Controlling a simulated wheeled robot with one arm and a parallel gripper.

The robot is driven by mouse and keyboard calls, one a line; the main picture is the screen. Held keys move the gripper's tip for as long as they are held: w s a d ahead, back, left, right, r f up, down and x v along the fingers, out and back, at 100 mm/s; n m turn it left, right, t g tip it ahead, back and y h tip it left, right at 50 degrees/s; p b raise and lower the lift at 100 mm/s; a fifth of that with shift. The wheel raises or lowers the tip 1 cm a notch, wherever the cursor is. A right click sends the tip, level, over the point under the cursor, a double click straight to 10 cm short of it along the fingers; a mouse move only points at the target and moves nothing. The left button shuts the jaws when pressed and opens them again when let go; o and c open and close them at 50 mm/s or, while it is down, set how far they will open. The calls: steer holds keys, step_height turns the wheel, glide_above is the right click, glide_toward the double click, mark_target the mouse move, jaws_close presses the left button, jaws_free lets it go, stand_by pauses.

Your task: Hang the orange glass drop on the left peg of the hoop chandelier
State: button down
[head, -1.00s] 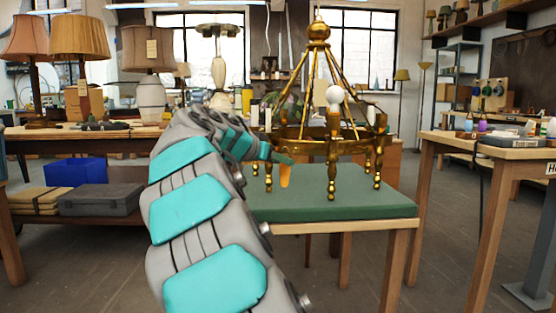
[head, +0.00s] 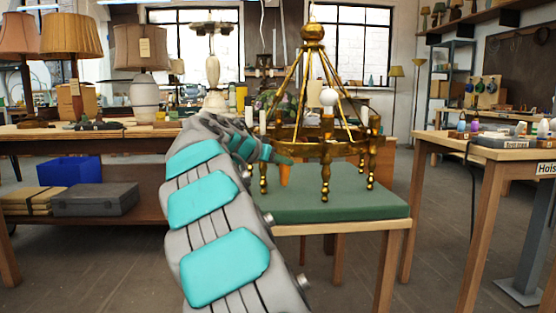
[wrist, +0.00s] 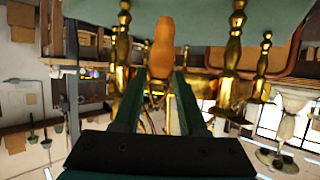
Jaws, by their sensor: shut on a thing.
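In the head view the orange glass drop (head: 285,174) shows beside the chandelier's left side, just below ring height. My gripper (head: 288,161) is at the drop's top, close to the ring. In the wrist view the drop (wrist: 162,50) stands between the two fingers (wrist: 160,85), which are shut on it. Brass spindles (wrist: 236,35) of the chandelier show on both sides of it. The left peg cannot be made out, and I cannot tell whether the drop touches it.
The green-topped table (head: 345,205) stands under the chandelier. A long workbench (head: 70,133) with lamps is at the left. Another wooden table (head: 500,151) with small items is at the right. Open floor lies between the tables.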

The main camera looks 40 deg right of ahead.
steer(key=shift+w+d+r+p, duration=0.1)
steer(key=shift+w+d+p, duration=0.25)
steer(key=shift+d, duration=0.15)
steer(key=shift+w+d+p, duration=0.25)
steer(key=shift+d+p, duration=0.05)
steer(key=shift+d, duration=0.15)
steer(key=shift+w+d, duration=0.55)
steer(key=shift+d, duration=0.2)
steer(key=shift+w+d, duration=0.5)
steer(key=shift+d, duration=0.25)
steer(key=shift+b, duration=0.3)
steer(key=shift+f, duration=0.3)
steer(key=shift+f+b, duration=0.4)
steer(key=shift+b, duration=0.2)
steer(key=shift+w+d+f, duration=0.1)
